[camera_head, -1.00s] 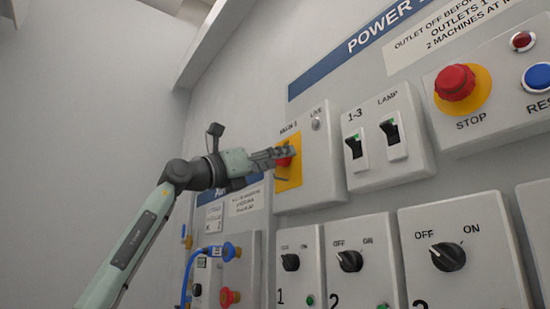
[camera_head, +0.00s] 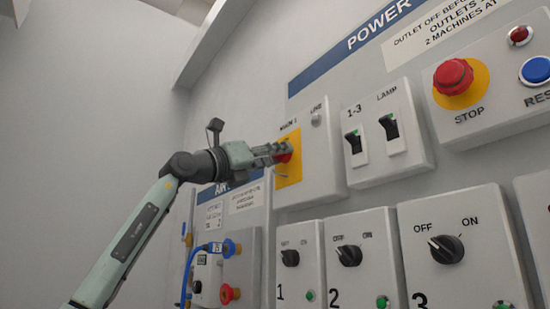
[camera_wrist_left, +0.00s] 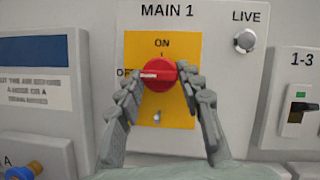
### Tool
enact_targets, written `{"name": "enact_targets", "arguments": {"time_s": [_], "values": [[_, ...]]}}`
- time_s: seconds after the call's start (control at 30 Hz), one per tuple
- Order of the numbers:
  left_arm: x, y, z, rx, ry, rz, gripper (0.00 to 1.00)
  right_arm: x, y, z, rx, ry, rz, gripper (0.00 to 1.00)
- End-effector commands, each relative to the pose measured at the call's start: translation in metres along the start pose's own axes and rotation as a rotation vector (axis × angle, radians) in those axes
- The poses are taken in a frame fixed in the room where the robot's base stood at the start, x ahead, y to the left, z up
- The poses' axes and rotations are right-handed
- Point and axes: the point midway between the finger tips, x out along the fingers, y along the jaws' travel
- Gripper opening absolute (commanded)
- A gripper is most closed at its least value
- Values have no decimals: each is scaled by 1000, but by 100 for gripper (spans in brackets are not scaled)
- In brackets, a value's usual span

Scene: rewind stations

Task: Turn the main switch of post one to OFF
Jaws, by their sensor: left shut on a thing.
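The main switch is a red rotary knob (camera_wrist_left: 160,70) on a yellow plate (camera_wrist_left: 183,45) under the label MAIN 1. In the left wrist view its white mark lies on the left side, towards the partly hidden OFF lettering; ON is above the knob. My left gripper (camera_wrist_left: 157,78) is shut on the red knob, one finger on each side. In the head view the left gripper (camera_head: 277,151) reaches the yellow plate from the left and covers much of the knob. My right gripper is in neither view.
The grey LIVE lamp (camera_head: 316,119) is right of MAIN 1. Further right are the 1-3 switch (camera_head: 355,143), the LAMP switch (camera_head: 390,127) and the red STOP button (camera_head: 453,77). Black outlet knobs (camera_head: 349,256) sit below. Free room lies left of the panel.

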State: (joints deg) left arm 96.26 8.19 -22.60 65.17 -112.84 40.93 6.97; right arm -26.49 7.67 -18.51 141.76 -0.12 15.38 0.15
Motion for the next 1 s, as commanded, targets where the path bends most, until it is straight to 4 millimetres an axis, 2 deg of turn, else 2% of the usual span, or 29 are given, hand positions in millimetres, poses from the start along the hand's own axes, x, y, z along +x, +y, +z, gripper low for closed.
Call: {"name": "enact_targets", "arguments": {"time_s": [0.23, 0.27, 0.4, 0.77, 0.87, 1.0], "values": [[0, 0, 0, -5, 1, 0, 8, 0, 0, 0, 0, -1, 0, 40], [0, 0, 0, -5, 1, 0, 40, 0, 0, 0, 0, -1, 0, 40], [0, 0, 0, -4, 1, 0, 56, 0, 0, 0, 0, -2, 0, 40], [-5, 1, 1, -2, -1, 0, 56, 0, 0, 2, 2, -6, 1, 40], [-18, 2, 0, -1, -1, 1, 56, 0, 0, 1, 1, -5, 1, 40], [-48, 2, 1, 1, -2, 2, 56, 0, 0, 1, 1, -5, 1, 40]]}}
